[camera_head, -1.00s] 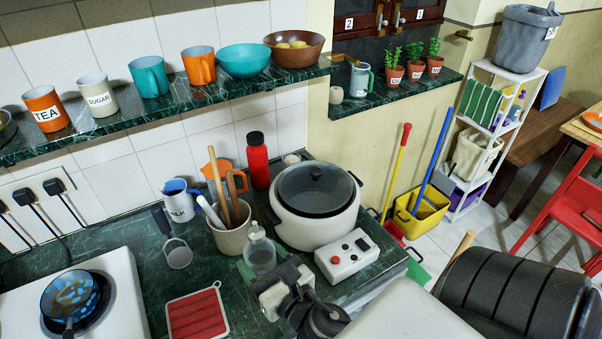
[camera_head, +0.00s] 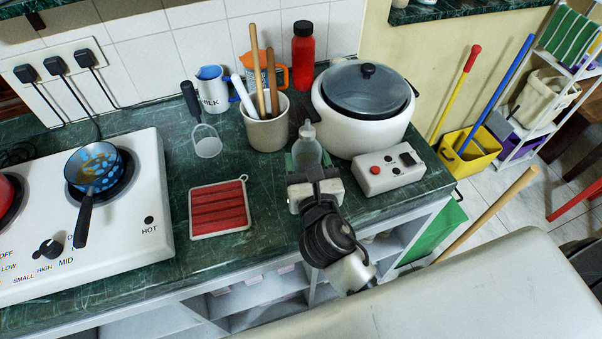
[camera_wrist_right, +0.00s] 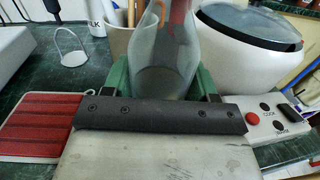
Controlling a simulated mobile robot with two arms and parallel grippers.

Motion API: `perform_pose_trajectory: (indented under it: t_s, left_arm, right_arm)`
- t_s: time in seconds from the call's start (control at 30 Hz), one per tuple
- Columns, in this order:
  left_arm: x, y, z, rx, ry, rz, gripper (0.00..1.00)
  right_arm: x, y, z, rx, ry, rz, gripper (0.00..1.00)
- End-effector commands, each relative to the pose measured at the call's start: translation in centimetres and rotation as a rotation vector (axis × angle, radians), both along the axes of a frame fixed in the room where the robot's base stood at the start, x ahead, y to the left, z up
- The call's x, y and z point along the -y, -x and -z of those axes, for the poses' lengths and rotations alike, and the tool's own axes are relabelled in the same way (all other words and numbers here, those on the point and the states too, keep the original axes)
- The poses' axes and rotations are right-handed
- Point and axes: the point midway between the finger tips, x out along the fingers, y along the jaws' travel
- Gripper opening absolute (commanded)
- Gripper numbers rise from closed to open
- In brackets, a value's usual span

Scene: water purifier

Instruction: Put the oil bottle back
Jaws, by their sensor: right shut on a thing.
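The oil bottle (camera_head: 307,150) is clear glass with a pale cap and stands upright at the counter, in front of the utensil pot and the cooker. My right gripper (camera_head: 306,168) is shut on the bottle. In the right wrist view the bottle (camera_wrist_right: 168,55) sits between the green fingers (camera_wrist_right: 165,82), one on each side. The bottle's base is hidden behind the gripper, so I cannot tell whether it touches the counter. My left gripper is not in view.
The utensil pot (camera_head: 267,130) and white cooker (camera_head: 364,115) stand close behind the bottle, its control box (camera_head: 390,172) to the right. A red pot mat (camera_head: 218,208) and a stove (camera_head: 130,215) with a blue pan (camera_head: 93,166) lie left. A milk jug (camera_head: 213,95) stands at the back.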

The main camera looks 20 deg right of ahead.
Motion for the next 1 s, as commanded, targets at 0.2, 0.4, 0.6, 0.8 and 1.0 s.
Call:
perform_pose_trajectory:
  t_s: [0.2, 0.4, 0.6, 0.8, 1.0]
  left_arm:
    - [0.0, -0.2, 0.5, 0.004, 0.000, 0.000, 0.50]
    - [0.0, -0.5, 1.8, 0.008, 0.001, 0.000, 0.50]
    - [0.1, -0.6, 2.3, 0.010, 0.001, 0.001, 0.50]
    - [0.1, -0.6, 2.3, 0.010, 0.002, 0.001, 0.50]
    - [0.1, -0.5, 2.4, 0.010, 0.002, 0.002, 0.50]
  right_arm:
    - [-0.7, -1.6, 1.2, 0.002, 0.000, 0.000, 0.24]
    - [-0.7, -1.6, 3.9, -0.003, -0.001, 0.001, 0.24]
    - [-0.7, -1.6, 5.1, 0.001, 0.000, -0.001, 0.24]
    - [-0.7, -1.6, 5.1, 0.001, 0.000, -0.001, 0.24]
    - [-0.7, -1.6, 5.4, -0.001, 0.001, -0.001, 0.75]
